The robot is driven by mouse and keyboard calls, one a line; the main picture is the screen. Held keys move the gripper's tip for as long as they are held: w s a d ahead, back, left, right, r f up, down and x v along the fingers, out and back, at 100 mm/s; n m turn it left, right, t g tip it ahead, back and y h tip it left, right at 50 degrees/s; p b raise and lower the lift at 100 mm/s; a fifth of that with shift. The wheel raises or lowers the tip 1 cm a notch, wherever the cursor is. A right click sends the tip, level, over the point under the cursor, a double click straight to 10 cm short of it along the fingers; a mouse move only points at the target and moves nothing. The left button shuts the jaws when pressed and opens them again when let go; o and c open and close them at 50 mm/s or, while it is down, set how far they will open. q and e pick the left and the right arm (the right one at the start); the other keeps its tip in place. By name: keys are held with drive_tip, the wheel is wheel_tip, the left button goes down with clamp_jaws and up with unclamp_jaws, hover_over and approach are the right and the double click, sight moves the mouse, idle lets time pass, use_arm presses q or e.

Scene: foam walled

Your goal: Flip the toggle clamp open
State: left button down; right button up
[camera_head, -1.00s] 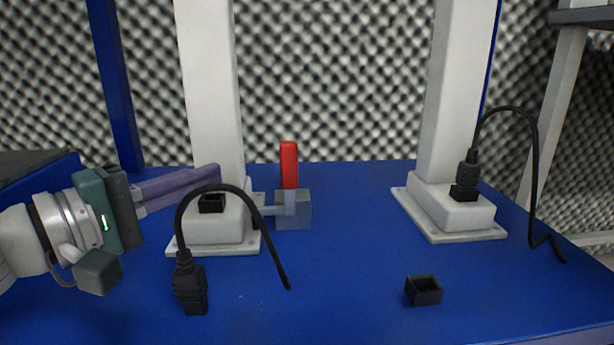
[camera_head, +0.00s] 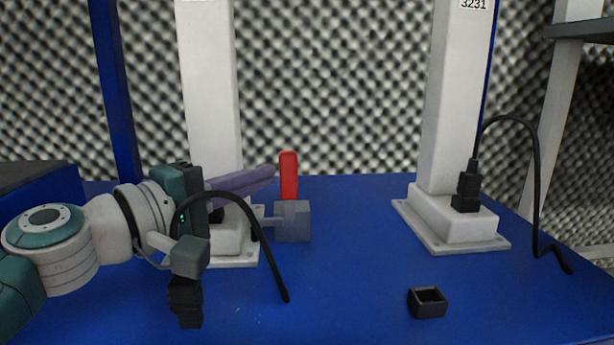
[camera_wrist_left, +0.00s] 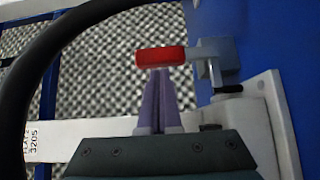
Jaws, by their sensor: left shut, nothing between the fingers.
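The toggle clamp has a red handle (camera_head: 288,175) standing upright above a grey block (camera_head: 293,221) on the blue table, beside the left white post. In the left wrist view the red handle (camera_wrist_left: 161,57) lies across the picture, joined to a grey bracket (camera_wrist_left: 212,62). My left gripper (camera_head: 272,172) comes in from the left with purple fingers shut and empty. Its fingertips are close to the handle's left side; in the left wrist view the fingers (camera_wrist_left: 160,72) end at the handle's edge. Whether they touch cannot be told. My right gripper is not in view.
A black cable (camera_head: 268,250) arches just in front of my left gripper, its plug (camera_head: 185,302) low at the left. Another cable (camera_head: 539,170) is plugged in at the right post (camera_head: 450,120). A small black open box (camera_head: 427,302) sits front right. The table's middle is clear.

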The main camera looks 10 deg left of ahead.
sight(284, 161)
use_arm(q)
drive_tip(key=d+r+m+g+y+p, duration=0.1)
drive_tip(key=p, duration=0.4)
drive_tip(key=d+r+m+g+y+p, duration=0.1)
drive_tip(key=d+p, duration=0.1)
drive_tip(key=p, duration=0.3)
drive_tip(key=shift+w+r+m+g+p, duration=0.25)
drive_tip(key=shift+w+m+g+p, duration=0.05)
drive_tip(key=shift+w+m, duration=0.1)
drive_tip(key=shift+w+d+f+m+g+y+p, duration=0.25)
drive_tip(key=shift+d+m+y+p, duration=0.3)
drive_tip(key=shift+p, duration=0.65)
drive_tip(key=shift+w+d+f+m+g+y+p, duration=0.1)
drive_tip(key=shift+d+f+m+g+y+p, duration=0.25)
drive_tip(key=shift+d+p, duration=0.6)
drive_tip(key=shift+w+d+f+m+g+y+p, duration=0.25)
drive_tip(key=shift+d+y+p, duration=0.2)
drive_tip(key=shift+p, duration=0.95)
drive_tip(key=shift+f, duration=0.1)
